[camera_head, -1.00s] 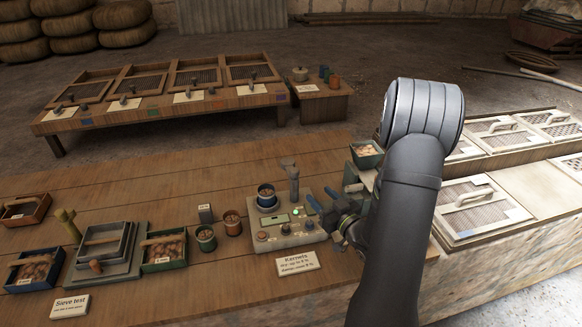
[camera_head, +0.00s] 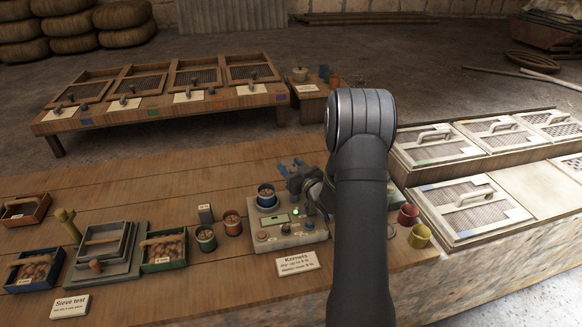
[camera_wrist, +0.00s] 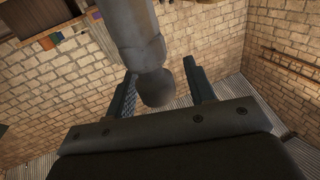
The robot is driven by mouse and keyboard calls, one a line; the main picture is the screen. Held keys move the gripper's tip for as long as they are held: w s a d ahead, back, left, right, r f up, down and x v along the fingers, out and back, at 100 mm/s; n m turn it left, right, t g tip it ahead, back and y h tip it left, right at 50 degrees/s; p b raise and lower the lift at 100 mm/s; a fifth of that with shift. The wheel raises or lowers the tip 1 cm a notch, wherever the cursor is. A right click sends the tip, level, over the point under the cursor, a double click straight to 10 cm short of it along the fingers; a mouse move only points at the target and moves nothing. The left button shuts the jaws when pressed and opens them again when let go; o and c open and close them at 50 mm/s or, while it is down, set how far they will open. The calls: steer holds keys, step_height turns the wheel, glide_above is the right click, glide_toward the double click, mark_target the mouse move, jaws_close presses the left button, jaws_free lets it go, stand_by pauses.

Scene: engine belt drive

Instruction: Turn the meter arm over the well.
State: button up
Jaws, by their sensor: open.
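The grey meter (camera_head: 288,236) stands on the wooden bench, with a green display, knobs and a lit green light. A dark blue round well (camera_head: 266,197) holding kernels sits at its back left. My gripper (camera_head: 291,168) is at the meter's back right, just right of the well, and covers most of the meter arm in the head view. In the wrist view my gripper (camera_wrist: 163,88) is open, and a grey cylinder with a rounded end, apparently the meter arm (camera_wrist: 140,35), lies between its fingers. I cannot tell whether either finger touches it.
A green cup (camera_head: 206,240) and a brown cup (camera_head: 233,224) stand left of the meter. A label card (camera_head: 297,263) lies in front. Red (camera_head: 408,214) and yellow (camera_head: 419,236) cups stand right of my arm.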

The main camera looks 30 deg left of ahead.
steer(key=shift+a, duration=0.1)
jaws_close()
steer(key=shift+g, duration=0.3)
steer(key=n+g, duration=0.2)
steer(key=g, duration=0.1)
steer(key=n+g+y, duration=0.1)
steer(key=n+g, duration=0.1)
steer(key=g, duration=0.1)
steer(key=s+n+g+y, duration=0.1)
steer(key=n+g, duration=0.1)
steer(key=g, duration=0.1)
steer(key=shift+a+n, duration=0.1)
steer(key=shift+n, duration=0.2)
steer(key=n+g+h, duration=0.1)
steer(key=g, duration=0.1)
steer(key=n+g+h, duration=0.1)
steer(key=n+g, duration=0.1)
steer(key=g, duration=0.1)
steer(key=s+n+g, duration=0.1)
steer(key=n+g, duration=0.1)
steer(key=g, duration=0.1)
steer(key=shift+h, duration=0.4)
steer(key=shift+n+g, duration=0.3)
jaws_free()
